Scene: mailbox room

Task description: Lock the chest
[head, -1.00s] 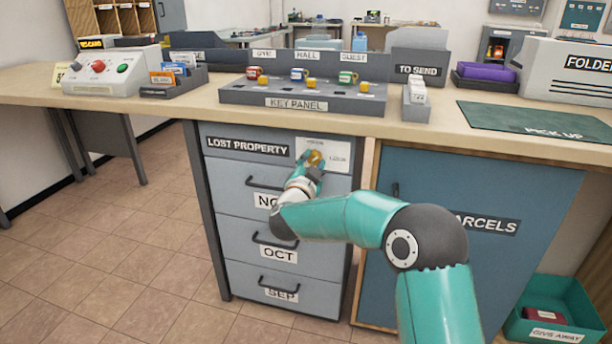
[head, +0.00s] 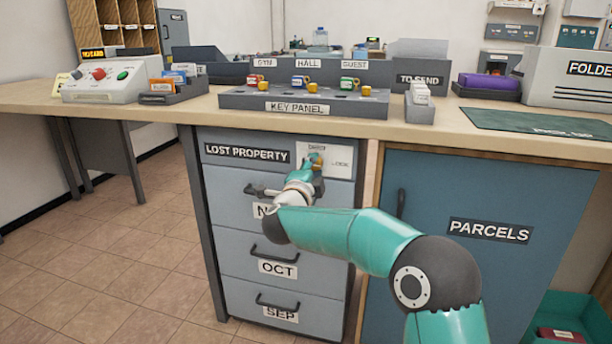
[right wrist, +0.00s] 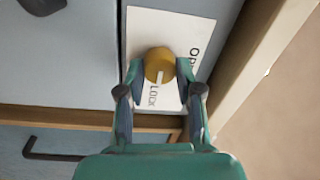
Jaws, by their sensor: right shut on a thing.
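The chest is a grey-blue drawer unit labelled LOST PROPERTY (head: 246,153) under the counter, with its drawers shut. A white plate (head: 342,163) at its top right carries a brass-yellow knob, with OPEN and LOCK printed on it. In the right wrist view the plate (right wrist: 145,28) shows behind the knob (right wrist: 157,62). A pale line on the knob points down toward the word LOCK. My right gripper (head: 312,170) is at the plate; in the right wrist view its fingers (right wrist: 160,78) are shut on the knob, one on each side. My left gripper is out of view.
A key panel (head: 305,104) with several coloured tags stands on the counter above. A blue PARCELS door (head: 480,270) is to the right, behind my right arm. Drawer handles (head: 282,255) stick out below the gripper. A green bin (head: 560,315) sits at the lower right.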

